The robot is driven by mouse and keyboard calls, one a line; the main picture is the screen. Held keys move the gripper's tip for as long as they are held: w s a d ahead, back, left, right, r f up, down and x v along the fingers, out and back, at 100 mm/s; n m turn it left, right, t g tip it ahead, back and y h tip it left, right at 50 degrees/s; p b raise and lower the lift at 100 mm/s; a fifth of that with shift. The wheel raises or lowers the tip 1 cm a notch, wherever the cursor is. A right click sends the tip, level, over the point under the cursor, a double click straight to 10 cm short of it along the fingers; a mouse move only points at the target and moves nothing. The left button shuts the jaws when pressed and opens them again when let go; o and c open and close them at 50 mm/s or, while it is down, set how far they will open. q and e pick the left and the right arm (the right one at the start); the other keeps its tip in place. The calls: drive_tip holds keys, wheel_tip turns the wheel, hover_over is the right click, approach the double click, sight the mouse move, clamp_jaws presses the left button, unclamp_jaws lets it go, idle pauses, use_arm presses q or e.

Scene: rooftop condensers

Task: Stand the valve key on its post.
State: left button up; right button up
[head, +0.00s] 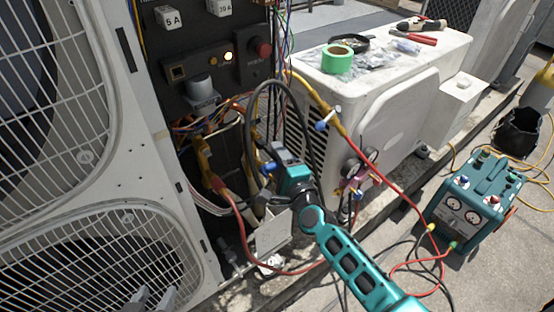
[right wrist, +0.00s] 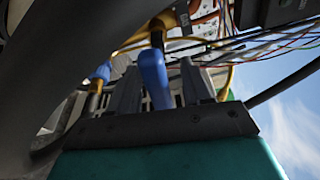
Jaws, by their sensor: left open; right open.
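My right gripper (head: 280,150) is open among the hoses and wires in front of the dark open compartment. In the right wrist view its two dark fingers (right wrist: 160,88) stand apart, with a blue handle-like piece (right wrist: 154,78) showing between or just beyond them. I cannot tell whether the fingers touch it, or whether it is the valve key. A blue piece (head: 268,168) also shows beside the right gripper in the head view. My left gripper (head: 151,298) is open at the bottom edge, low before the left unit's fan grille. I cannot make out the post.
A black hose (head: 252,98) loops around my right gripper. A blue fitting (head: 321,126) sits on a yellow hose. The white condenser (head: 397,78) carries green tape (head: 337,60) and tools. A teal recovery machine (head: 474,205) stands on the ground at right, with hoses across the floor.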

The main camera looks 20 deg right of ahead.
drive_tip(key=shift+w, duration=0.25)
clamp_jaws()
idle(0.7)
idle(0.4)
